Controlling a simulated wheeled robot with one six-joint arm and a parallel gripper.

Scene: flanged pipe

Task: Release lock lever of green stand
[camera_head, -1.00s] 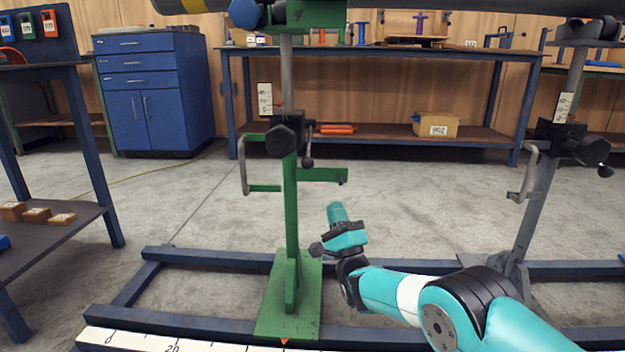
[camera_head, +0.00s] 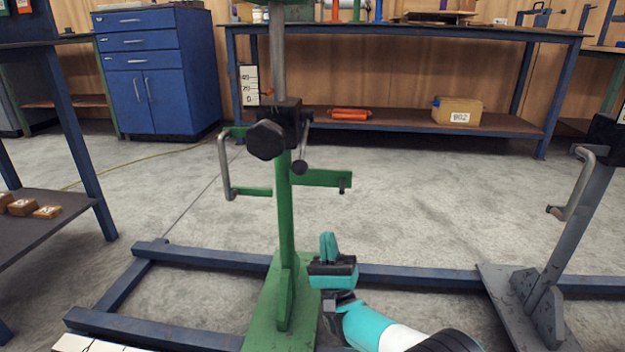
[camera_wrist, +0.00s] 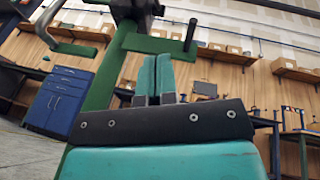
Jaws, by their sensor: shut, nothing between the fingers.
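The green stand (camera_head: 286,225) rises from a green foot plate in the middle of the head view. Its black clamp block has a large black knob (camera_head: 266,140) in front. The lock lever (camera_head: 301,153), a thin rod with a dark ball end, hangs down on the block's right side. My gripper (camera_head: 327,242) is shut and empty, pointing up. It is low, to the right of the post, below the lever and apart from it.
A grey crank handle (camera_head: 224,165) sticks out left of the post, and a green side arm (camera_head: 322,178) reaches right. Blue floor rails (camera_head: 400,273) run across the base. A grey stand (camera_head: 560,255) is at right. Open floor lies behind.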

